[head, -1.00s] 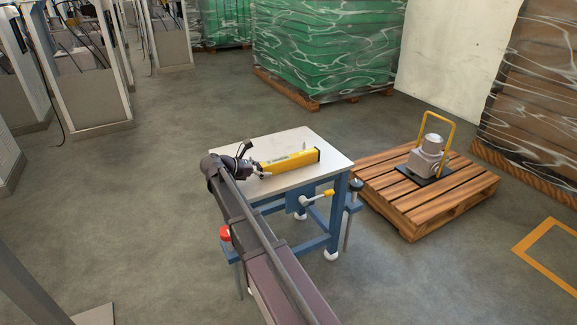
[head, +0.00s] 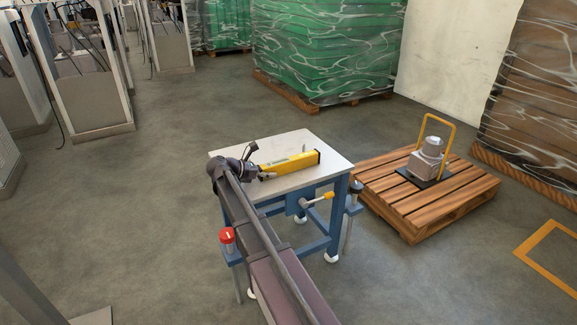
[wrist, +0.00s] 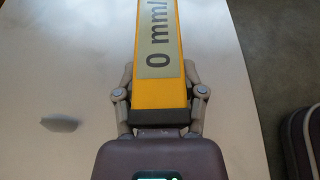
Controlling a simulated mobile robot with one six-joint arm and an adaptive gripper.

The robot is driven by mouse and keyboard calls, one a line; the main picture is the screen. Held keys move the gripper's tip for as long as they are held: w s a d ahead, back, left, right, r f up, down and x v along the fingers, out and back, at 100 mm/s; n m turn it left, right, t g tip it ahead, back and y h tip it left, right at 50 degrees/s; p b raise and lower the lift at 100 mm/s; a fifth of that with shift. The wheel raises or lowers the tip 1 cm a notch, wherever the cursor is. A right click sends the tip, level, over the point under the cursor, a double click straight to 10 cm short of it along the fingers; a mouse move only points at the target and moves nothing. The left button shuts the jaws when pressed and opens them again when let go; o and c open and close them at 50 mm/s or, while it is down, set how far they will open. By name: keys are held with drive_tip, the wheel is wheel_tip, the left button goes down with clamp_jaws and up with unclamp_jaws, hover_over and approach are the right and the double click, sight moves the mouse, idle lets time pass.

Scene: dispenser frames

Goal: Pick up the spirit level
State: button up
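The yellow spirit level (head: 290,163) is a long bar with a pale label and dark ends, at the tabletop of a small blue-framed table (head: 232,157). In the wrist view the level (wrist: 160,78) runs away from me, its dark near end close to my palm. My gripper (head: 259,163) is at the level's left end in the head view. In the wrist view its two fingers (wrist: 160,62) lie against both long sides of the level, apparently closed on it. I cannot tell whether the level is clear of the tabletop.
A red-topped knob (head: 227,236) and a yellow-tipped handle (head: 328,195) stick out from the table's near side. A wooden pallet (head: 405,205) with a grey device (head: 430,160) stands to the right. Green wrapped stacks (head: 320,50) stand behind. Floor left of the table is clear.

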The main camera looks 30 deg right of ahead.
sight(275, 163)
clamp_jaws()
drive_tip(key=shift+r, duration=0.15)
wheel_tip(275, 163, up, 4)
drive_tip(key=p, duration=0.4)
drive_tip(key=shift+f, duration=0.2)
drive_tip(key=s+a+r+p, duration=0.1)
drive_tip(key=s+a, duration=0.1)
drive_tip(key=s, duration=1.3)
drive_tip(key=shift+s+a, duration=0.35)
drive_tip(key=shift+a, duration=0.05)
